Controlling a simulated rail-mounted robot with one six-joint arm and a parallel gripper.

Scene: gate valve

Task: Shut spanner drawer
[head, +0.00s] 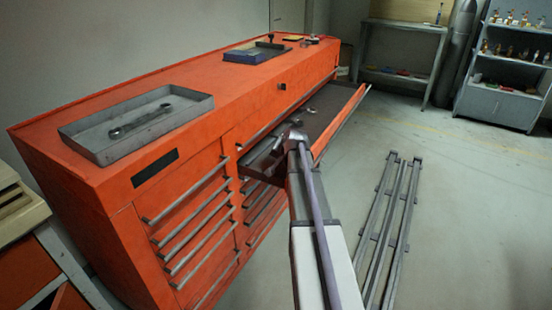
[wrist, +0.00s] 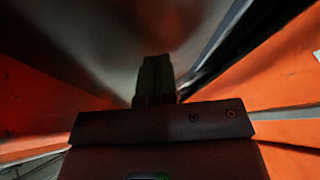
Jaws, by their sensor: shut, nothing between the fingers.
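The orange tool cabinet (head: 190,110) stands along the wall in the head view. Its wide top drawer (head: 341,124) on the right side is pulled out, with an orange front and a dark grey inside. My gripper (head: 292,140) is at the near end of this open drawer; the arm hides part of the contact area, so I cannot tell if it touches. In the wrist view my gripper (wrist: 154,80) shows its fingers together and empty, close to grey and orange surfaces.
A grey tray (head: 140,122) with a spanner (head: 142,121) lies on the cabinet top. A blue box (head: 254,54) is further back. Floor rails (head: 394,225) lie at right. Shelves (head: 508,65) and a bench (head: 402,60) stand at the back. Open floor lies between.

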